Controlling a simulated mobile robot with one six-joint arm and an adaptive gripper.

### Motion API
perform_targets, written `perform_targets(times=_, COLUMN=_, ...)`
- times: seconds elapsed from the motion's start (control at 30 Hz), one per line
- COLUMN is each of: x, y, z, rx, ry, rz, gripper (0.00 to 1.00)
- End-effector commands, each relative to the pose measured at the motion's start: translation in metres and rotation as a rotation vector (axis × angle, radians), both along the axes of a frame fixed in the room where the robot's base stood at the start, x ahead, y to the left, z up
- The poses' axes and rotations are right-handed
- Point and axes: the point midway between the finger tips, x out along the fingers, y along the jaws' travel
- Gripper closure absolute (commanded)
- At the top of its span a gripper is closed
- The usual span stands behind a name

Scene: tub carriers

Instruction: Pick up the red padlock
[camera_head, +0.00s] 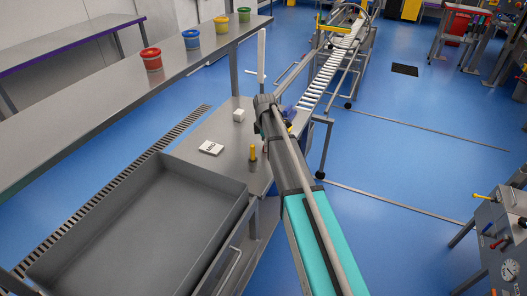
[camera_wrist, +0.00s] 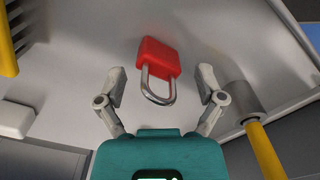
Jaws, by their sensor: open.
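The red padlock (camera_wrist: 160,56) shows in the wrist view, lying on a grey metal surface (camera_wrist: 85,62). Its silver shackle (camera_wrist: 158,88) points towards my gripper. My gripper (camera_wrist: 160,78) is open, with one finger on each side of the padlock and a visible gap to it on both sides. Nothing is held. From this picture I cannot tell how high the fingertips are above the surface. In the head view my arm reaches over the metal table, and the padlock is not visible there.
In the head view, a white card (camera_head: 211,148), a small white box (camera_head: 239,115) and a yellow-topped item (camera_head: 253,154) share the table beside a deep grey tub (camera_head: 215,178).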

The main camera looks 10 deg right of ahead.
Motion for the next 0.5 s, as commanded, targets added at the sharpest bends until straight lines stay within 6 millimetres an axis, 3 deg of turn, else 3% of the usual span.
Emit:
perform_targets(times=0.13, x=-0.0001, y=0.0001, z=-0.0089, rx=0.0, ry=0.0, rz=0.0, gripper=0.13)
perform_targets(times=0.5, x=-0.0001, y=0.0003, z=-0.009, rx=0.0, ry=0.0, rz=0.0, gripper=0.13)
